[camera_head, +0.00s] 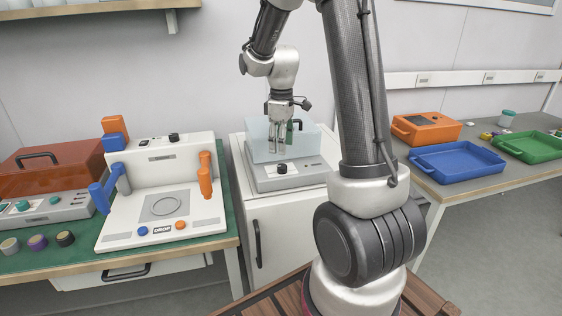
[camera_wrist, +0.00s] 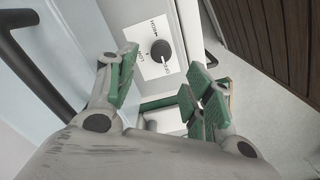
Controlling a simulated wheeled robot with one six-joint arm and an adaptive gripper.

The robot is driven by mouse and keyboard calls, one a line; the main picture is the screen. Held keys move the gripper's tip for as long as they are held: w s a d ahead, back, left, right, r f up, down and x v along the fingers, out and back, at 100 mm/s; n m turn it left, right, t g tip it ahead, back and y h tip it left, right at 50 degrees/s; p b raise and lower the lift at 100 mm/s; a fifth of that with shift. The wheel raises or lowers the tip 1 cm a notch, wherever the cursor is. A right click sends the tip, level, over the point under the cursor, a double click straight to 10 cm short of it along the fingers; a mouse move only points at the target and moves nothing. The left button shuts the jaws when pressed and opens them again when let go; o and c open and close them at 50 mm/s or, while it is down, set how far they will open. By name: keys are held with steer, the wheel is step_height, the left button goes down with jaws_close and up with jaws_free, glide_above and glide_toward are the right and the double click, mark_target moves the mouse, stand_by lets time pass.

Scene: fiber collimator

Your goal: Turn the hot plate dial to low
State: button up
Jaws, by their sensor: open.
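The hot plate (camera_head: 290,178) is a grey-white box on the white cabinet, with a black round dial (camera_head: 281,168) on its front panel. My gripper (camera_head: 278,147) hangs fingers down above the dial. In the wrist view my gripper (camera_wrist: 160,84) has its green-padded fingers apart and empty, and the dial shows beyond the gap, not touched.
A pale translucent cover (camera_head: 259,139) with a black handle stands on the hot plate, close behind my gripper. A white device (camera_head: 160,190) with blue and orange levers is on the left bench. Blue (camera_head: 455,162) and green (camera_head: 530,146) trays lie on the right table.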

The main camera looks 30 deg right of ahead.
mark_target(281, 165)
step_height(281, 165, down, 8)
steer(key=shift+r, duration=0.15)
stand_by(0.3)
steer(key=c, duration=1)
